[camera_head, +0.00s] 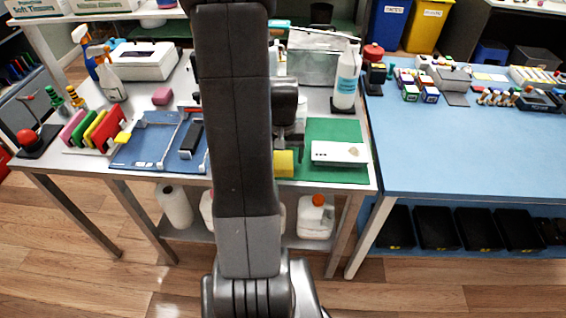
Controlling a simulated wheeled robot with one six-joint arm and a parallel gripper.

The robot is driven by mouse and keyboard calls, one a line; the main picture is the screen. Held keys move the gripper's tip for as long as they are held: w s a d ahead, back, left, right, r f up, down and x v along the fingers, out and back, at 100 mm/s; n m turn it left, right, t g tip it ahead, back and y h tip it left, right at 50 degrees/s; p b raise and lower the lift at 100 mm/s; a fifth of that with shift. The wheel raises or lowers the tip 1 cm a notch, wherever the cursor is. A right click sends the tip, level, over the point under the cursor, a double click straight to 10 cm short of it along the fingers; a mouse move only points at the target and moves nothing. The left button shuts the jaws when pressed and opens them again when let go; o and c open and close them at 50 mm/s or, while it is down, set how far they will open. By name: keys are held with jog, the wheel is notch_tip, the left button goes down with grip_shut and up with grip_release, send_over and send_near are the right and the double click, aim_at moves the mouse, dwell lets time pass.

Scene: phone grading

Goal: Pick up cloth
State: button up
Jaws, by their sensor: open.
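A small yellow item (284,163), which could be a folded cloth, lies at the left edge of the green mat (337,131), partly hidden behind my arm. Upright pink, green, yellow and red flat pieces (94,129) stand in a rack at the table's left; I cannot tell whether they are cloths. My gripper (289,140) is mostly hidden by my arm. It is open, above or just behind the yellow item; the exact gap is unclear.
A bottle (346,76) with a blue label and a metal box (312,57) stand behind the mat. A blue tray (150,150) with tools lies left of my arm. A spray bottle (112,78) stands further left. The blue table (460,160) at right has clear room in front.

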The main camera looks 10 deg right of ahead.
aim_at(283, 159)
jog(key=shift+f, duration=0.95)
jog(key=c, duration=1)
jog(key=shift+r, duration=0.1)
jog(key=shift+c, duration=0.2)
notch_tip(283, 159, up, 10)
